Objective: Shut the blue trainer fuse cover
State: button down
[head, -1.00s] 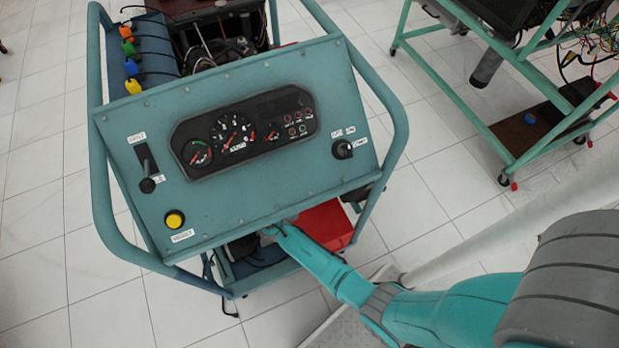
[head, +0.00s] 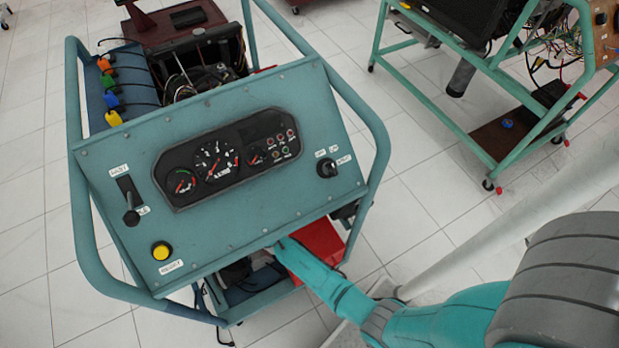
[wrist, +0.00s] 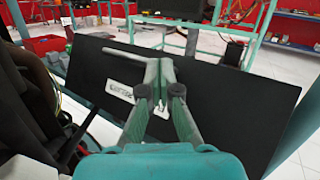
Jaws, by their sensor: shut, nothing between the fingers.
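The blue trainer (head: 225,235) stands at the left in the head view, its sloped dashboard facing me. In the wrist view a wide dark panel (wrist: 245,100) with a white label (wrist: 121,92) lies across the view, tilted; it looks like the fuse cover, but the label is too small to read. My gripper (wrist: 160,65) is shut and empty, its fingertips over the panel's middle near its far edge. I cannot tell if they touch it. In the head view my gripper is hidden under the dashboard, where my teal arm reaches in.
A red box (head: 318,240) sits low in the trainer, beside my arm. Dark hoses (wrist: 50,120) are close on the left in the wrist view. A second trainer with a green frame (head: 440,95) stands at the upper right. Tiled floor between them is clear.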

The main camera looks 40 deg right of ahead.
jog(key=shift+s+d+r+g+y, duration=0.2)
jog(key=shift+d+g+y, duration=0.1)
jog(key=shift+d, duration=0.1)
jog(key=d, duration=0.1)
jog(key=d+m+y, duration=0.1)
jog(key=s+d+r+m+y, duration=0.1)
jog(key=d, duration=0.1)
jog(key=shift+g, duration=0.3)
jog(key=shift+y, duration=0.3)
jog(key=shift+s+d+f, duration=0.45)
jog(key=shift+d+f, duration=0.05)
jog(key=shift+d, duration=1)
jog(key=shift+s+d+f, duration=0.4)
jog(key=shift+d+f, duration=0.05)
jog(key=shift+d, duration=1.1)
jog(key=shift+s+d+f, duration=0.45)
jog(key=shift+d+f, duration=0.05)
jog(key=shift+d, duration=1)
jog(key=v, duration=1.2)
jog(key=shift+f, duration=0.1)
